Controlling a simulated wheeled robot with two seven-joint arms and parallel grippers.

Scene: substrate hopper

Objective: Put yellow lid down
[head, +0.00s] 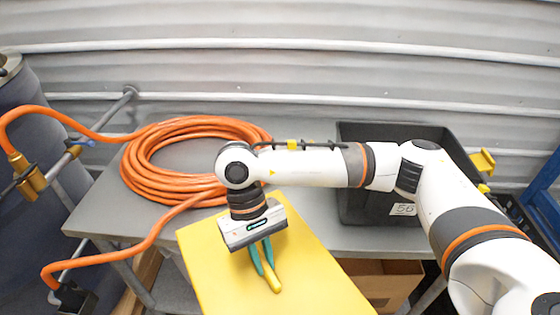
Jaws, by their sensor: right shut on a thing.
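The yellow lid (310,270) is a flat panel at the bottom middle of the head view. It overlaps the front edge of the grey table (375,238) in the picture and runs out of frame at the bottom. My right gripper (268,270) is over the lid, with its teal fingers pointing down. It is shut on the lid, at what looks like a small raised yellow grip. I cannot tell what, if anything, supports the lid from below. My left gripper is not in view.
A coiled orange hose (150,180) covers the table's left part. A black bin (355,205) stands on the right, partly behind my arm. A dark drum (38,92) is at the far left. A cardboard box (385,278) is below the table. A corrugated wall closes the back.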

